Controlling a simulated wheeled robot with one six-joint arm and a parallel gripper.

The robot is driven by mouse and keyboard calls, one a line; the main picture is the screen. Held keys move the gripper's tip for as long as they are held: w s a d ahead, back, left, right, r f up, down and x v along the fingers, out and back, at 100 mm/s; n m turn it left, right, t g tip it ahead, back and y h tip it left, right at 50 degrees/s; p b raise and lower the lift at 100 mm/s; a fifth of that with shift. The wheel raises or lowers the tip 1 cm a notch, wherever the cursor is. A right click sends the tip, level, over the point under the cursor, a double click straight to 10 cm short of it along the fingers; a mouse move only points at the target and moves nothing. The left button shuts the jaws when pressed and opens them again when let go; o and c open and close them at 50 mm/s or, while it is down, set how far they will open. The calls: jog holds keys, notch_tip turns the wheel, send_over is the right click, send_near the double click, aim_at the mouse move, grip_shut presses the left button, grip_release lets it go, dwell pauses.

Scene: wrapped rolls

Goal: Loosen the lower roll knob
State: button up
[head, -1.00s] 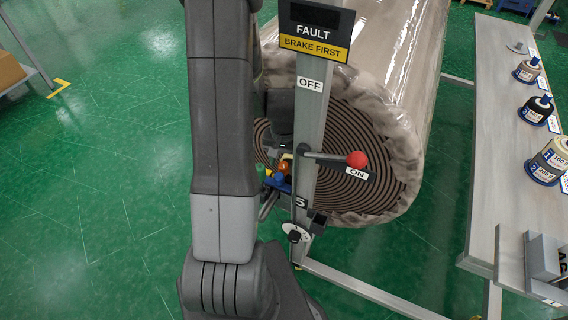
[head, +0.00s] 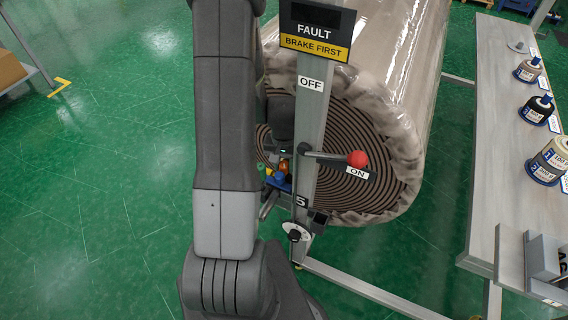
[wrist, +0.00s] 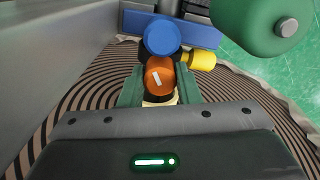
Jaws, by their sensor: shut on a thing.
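An orange knob (wrist: 159,78) with a white mark sits between the green fingers of my gripper (wrist: 158,90) in the wrist view. The gripper is shut on it. The white mark is slightly tilted. A blue knob (wrist: 162,36) is just beyond it, with a yellow part (wrist: 200,60) to its right and a large green part (wrist: 262,22) at the upper right. In the head view the orange knob (head: 284,166) shows small beside the post, above the blue knob (head: 278,179). My arm and the post hide much of the gripper there. I cannot tell which knob is labelled lower.
The grey post (head: 312,130) carries a FAULT / BRAKE FIRST sign (head: 316,30) and a red-tipped lever (head: 357,158) by the ON label. A dial (head: 296,233) is low on it. The wrapped roll (head: 390,60) lies behind. A table (head: 478,160) with spools stands right.

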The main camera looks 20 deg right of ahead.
aim_at(284, 163)
jog(key=shift+f+n+b, duration=0.15)
jog(key=shift+n+b, duration=0.4)
jog(key=shift+n, duration=0.15)
jog(key=shift+n+b, duration=0.35)
jog(key=shift+n, duration=0.45)
jog(key=shift+r, duration=0.2)
jog(key=o, duration=1)
notch_tip(284, 163, up, 14)
jog(key=shift+f, duration=0.1)
